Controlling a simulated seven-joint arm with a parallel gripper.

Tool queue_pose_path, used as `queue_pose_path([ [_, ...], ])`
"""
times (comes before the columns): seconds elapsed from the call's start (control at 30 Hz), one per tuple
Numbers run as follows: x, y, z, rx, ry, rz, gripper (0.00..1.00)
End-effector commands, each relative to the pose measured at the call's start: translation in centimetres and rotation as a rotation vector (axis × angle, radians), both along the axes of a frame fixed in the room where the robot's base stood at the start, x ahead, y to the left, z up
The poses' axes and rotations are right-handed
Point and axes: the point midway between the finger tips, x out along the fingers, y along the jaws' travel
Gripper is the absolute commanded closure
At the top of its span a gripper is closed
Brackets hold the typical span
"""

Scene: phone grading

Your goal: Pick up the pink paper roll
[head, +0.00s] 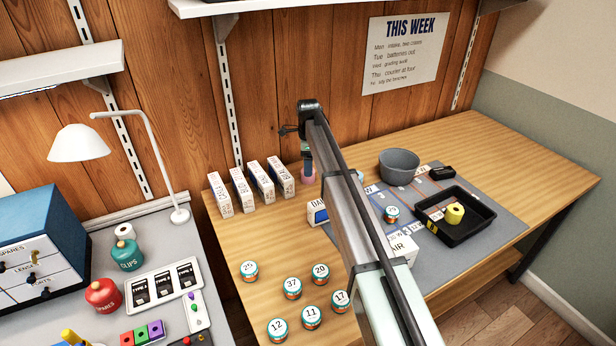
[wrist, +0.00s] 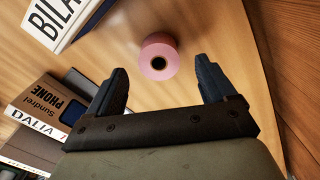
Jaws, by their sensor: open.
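The pink paper roll (wrist: 158,62) stands upright on the wooden table in the wrist view, with its dark core hole facing up. It lies beyond and between the two fingers of my gripper (wrist: 168,85), which are spread apart and empty. In the head view, a small part of the pink roll (head: 307,178) shows beside the fingers of my gripper (head: 307,170). The rest of the roll is hidden behind my gripper there. I cannot tell the exact gap between the fingers and the roll.
White boxes (head: 262,180) stand in a row left of the roll. A phone box (wrist: 45,105) lies at the left in the wrist view. A grey bowl (head: 399,166) and a black tray (head: 455,232) with a yellow roll (head: 454,213) are to the right. Numbered tins (head: 292,287) stand in front.

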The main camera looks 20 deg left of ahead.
Motion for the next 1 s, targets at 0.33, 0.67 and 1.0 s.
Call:
queue_pose_path([
  [0.33, -0.1, -0.2, -4.2, 0.000, -0.001, 0.001, 0.16],
  [0.67, -0.1, -0.2, -4.7, 0.001, -0.002, 0.001, 0.20],
  [1.0, -0.1, -0.2, -4.7, 0.001, -0.002, 0.001, 0.52],
])
